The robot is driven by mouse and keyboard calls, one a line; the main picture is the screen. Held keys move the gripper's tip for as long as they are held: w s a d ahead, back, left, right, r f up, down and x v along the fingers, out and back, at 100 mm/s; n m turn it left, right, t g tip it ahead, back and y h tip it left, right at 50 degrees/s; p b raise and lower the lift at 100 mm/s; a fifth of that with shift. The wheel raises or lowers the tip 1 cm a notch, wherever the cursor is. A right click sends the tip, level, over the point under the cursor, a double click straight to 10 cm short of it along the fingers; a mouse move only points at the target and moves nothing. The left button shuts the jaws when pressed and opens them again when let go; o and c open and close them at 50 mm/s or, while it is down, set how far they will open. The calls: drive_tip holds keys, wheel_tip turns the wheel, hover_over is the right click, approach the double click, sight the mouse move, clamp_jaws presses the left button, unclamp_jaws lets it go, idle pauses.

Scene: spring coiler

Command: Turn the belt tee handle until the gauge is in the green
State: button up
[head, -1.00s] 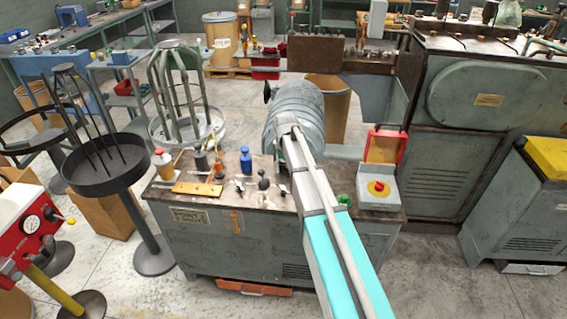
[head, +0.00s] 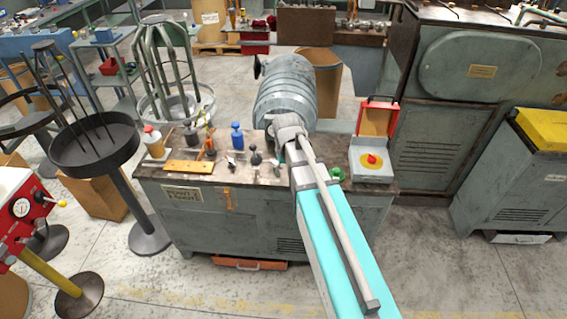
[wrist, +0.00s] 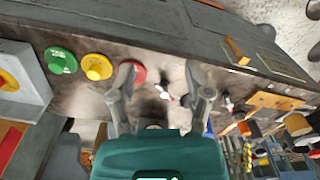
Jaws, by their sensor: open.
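My gripper (wrist: 161,82) is open in the wrist view, its two fingers apart above the bench top. A small metal tee-shaped handle (wrist: 164,93) shows in the gap between the fingers, apart from both. A second small handle (wrist: 228,102) is to the right of the fingers. In the head view, small silver handles stand on the bench top, one at left (head: 232,163) and one beside my arm (head: 277,168). I cannot read which is the belt handle. A round white gauge (head: 21,208) is on a red panel at far left; its reading is too small to tell.
The bench (head: 220,215) also carries a black ball-knob lever (head: 256,157), a blue bottle (head: 237,136) and a brass plate (head: 188,167). Green (wrist: 60,61), yellow (wrist: 97,67) and red buttons line the left in the wrist view. A grey drum (head: 285,85) stands behind.

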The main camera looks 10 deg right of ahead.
drive_tip(key=s+f, duration=0.1)
drive_tip(key=s, duration=0.9)
drive_tip(key=shift+s+b, duration=0.35)
drive_tip(key=shift+b, duration=0.1)
drive_tip(key=shift+s, duration=0.1)
drive_tip(key=shift+c, duration=0.2)
idle(2.3)
